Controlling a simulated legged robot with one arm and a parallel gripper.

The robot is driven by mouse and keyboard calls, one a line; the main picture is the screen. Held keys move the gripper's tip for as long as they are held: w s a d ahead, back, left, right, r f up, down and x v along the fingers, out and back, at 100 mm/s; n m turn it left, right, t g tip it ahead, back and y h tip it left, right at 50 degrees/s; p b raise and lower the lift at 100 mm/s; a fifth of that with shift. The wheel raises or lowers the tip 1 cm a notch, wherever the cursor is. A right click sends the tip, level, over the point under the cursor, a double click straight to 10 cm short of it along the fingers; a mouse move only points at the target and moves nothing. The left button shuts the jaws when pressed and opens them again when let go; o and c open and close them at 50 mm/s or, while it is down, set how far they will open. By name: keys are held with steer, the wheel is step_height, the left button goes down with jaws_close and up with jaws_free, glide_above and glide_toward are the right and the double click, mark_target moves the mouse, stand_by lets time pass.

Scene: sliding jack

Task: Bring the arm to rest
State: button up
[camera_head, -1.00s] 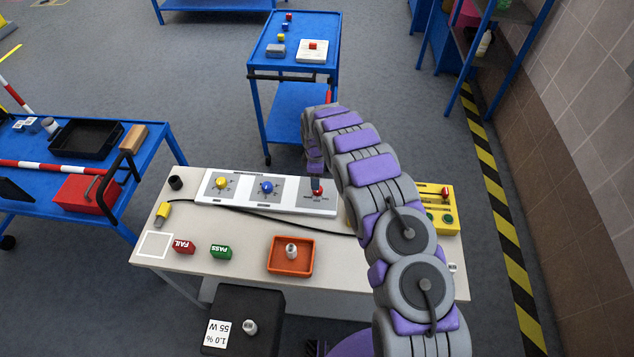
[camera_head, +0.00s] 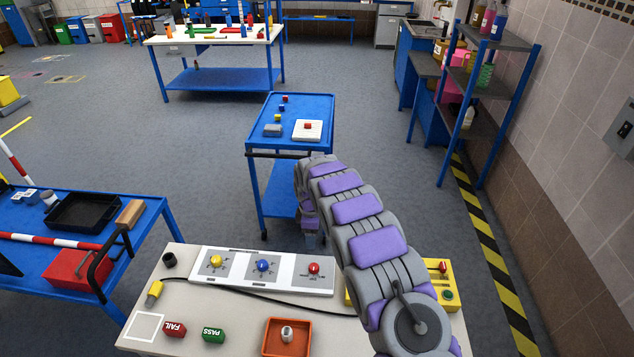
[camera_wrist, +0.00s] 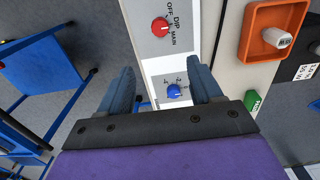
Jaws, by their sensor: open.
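My arm (camera_head: 357,208) reaches up from the lower right and bends over at the top. Its end hangs down near the back edge of the workbench, beyond the red knob (camera_head: 314,267). In the wrist view my gripper (camera_wrist: 161,82) is open, its two dark blue fingers well apart with nothing held. Past the fingers are the white panel, the red knob (camera_wrist: 160,27) and the blue knob (camera_wrist: 174,91). The fingers appear clear of the panel. In the head view the fingertips are small and partly hidden by the arm.
The workbench (camera_head: 230,343) carries a yellow knob (camera_head: 215,261), an orange tray (camera_head: 270,340) with a small part, red FAIL (camera_head: 174,329) and green PASS (camera_head: 213,335) blocks, and a yellow box (camera_head: 443,282). Blue trolleys stand behind (camera_head: 288,149) and left (camera_head: 155,208). Floor between is clear.

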steer(key=s+d+r+m+h, duration=0.1)
steer(key=s+d+r+m, duration=0.4)
steer(key=s+d+r, duration=0.4)
steer(key=s+d+r+m, duration=0.4)
steer(key=s+d+r, duration=0.4)
steer(key=r, duration=0.4)
steer(key=s+d+r+m+g+y+b, duration=0.1)
steer(key=s+m, duration=0.7)
steer(key=s, duration=2.5)
steer(key=shift+d+r+m+g, duration=0.3)
steer(key=shift+d+r+g, duration=0.1)
steer(key=shift+d+r, duration=0.5)
steer(key=shift+a, duration=0.1)
